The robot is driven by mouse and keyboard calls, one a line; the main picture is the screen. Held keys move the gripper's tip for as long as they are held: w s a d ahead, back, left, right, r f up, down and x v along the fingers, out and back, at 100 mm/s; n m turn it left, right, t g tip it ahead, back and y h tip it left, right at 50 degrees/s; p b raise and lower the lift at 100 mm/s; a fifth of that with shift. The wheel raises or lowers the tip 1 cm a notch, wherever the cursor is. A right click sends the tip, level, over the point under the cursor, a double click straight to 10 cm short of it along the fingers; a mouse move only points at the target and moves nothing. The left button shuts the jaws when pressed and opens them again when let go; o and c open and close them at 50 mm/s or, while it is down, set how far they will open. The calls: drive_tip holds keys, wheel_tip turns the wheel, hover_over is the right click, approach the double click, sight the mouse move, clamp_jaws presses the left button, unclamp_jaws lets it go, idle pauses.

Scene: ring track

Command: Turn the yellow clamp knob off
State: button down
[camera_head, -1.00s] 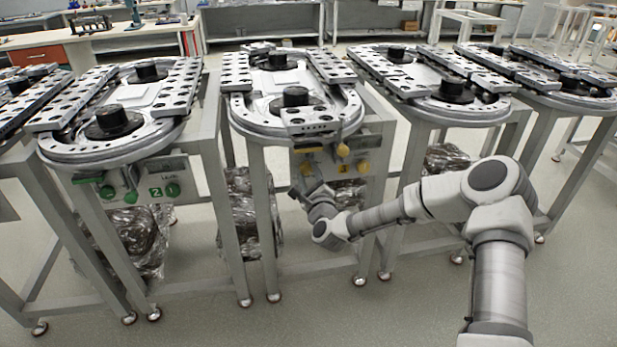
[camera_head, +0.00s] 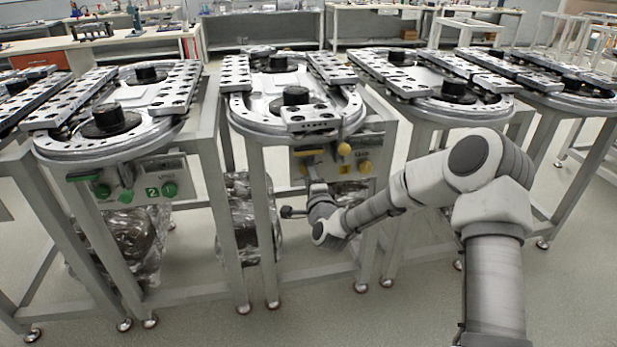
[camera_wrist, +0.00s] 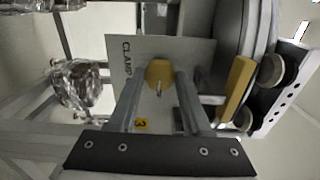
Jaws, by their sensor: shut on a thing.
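The yellow clamp knob (camera_wrist: 160,73) sits on a grey panel (camera_wrist: 190,50) marked "CLAMP", near a yellow "3" label (camera_wrist: 140,125). My gripper (camera_wrist: 160,78) has a finger on each side of this knob and is shut on it. A small pin shows at the middle of the knob's face. In the head view my gripper (camera_head: 312,180) is at the lower left of the panel, and the knob is mostly hidden there.
A yellow lever (camera_wrist: 237,90) is close to the right of my fingers in the wrist view. Two other yellow knobs, upper (camera_head: 345,149) and lower (camera_head: 365,167), are on the station's right side. A station with green knobs (camera_head: 170,190) stands to the left.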

drive_tip(key=shift+n, duration=0.3)
idle(0.4)
drive_tip(key=shift+c, duration=1.7)
unclamp_jaws()
drive_tip(key=p+v, duration=0.3)
drive_tip(key=v, duration=1.4)
drive_tip(key=shift+s, duration=0.2)
drive_tip(key=shift+r, duration=0.15)
